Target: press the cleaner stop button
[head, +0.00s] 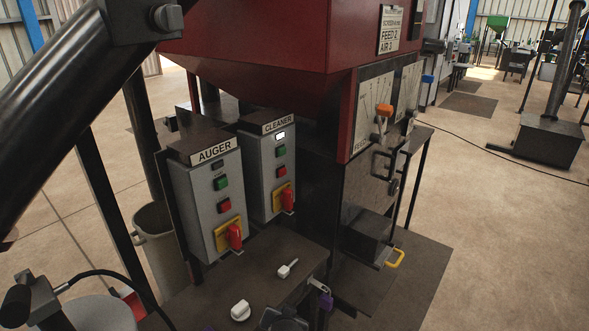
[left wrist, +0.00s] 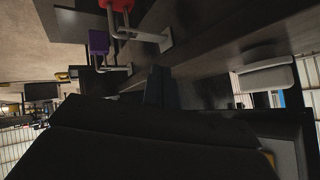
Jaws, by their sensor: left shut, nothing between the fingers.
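The cleaner box (head: 256,175) stands behind and to the right of the auger box (head: 207,200) in the head view. Its red stop button (head: 279,172) sits below a green button (head: 281,153) and a lit white lamp (head: 280,136). My left gripper (head: 285,320) shows dark at the bottom edge of the head view, low by the bench and well apart from the button. Its shut, empty fingers (left wrist: 160,86) show in the left wrist view; the cleaner button does not show there. My right gripper is not in view.
The bench (head: 215,275) carries a white knob (head: 240,310) and a small pale switch-like part (head: 288,268). Red rotary handles (head: 235,236) stick out from both boxes. The red hopper (head: 260,40) overhangs behind the boxes.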

